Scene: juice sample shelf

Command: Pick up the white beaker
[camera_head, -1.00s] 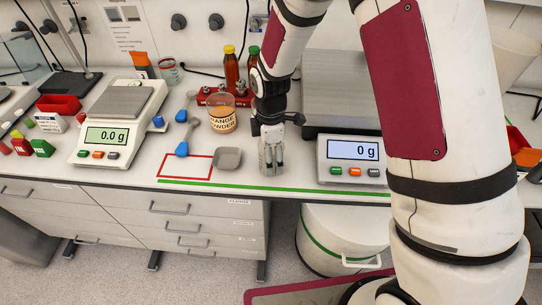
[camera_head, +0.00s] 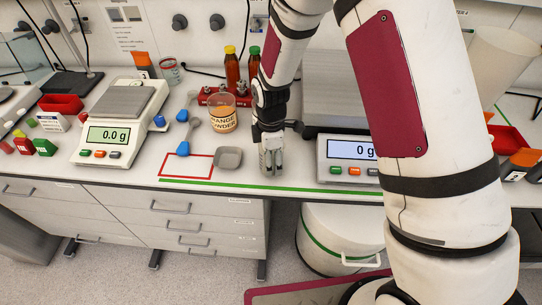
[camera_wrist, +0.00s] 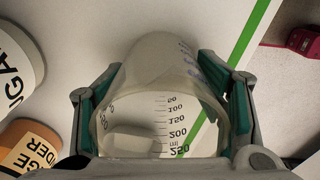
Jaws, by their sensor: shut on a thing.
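The beaker (camera_wrist: 165,125) is clear to whitish with graduation marks, and fills the middle of the wrist view. My gripper (camera_wrist: 160,80) has its green-padded fingers on both sides of it and is shut on it. In the head view my gripper (camera_head: 271,160) points down at the front of the bench, right of a small grey tray. The beaker is mostly hidden by the fingers there, and I cannot tell whether its base touches the bench.
A jar of orange powder (camera_head: 222,115) stands left of my gripper; a sugar-labelled jar (camera_wrist: 18,62) shows in the wrist view. The grey weighing dish (camera_head: 228,157) is close on the left. A scale (camera_head: 350,160) stands on the right, another (camera_head: 112,125) far left.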

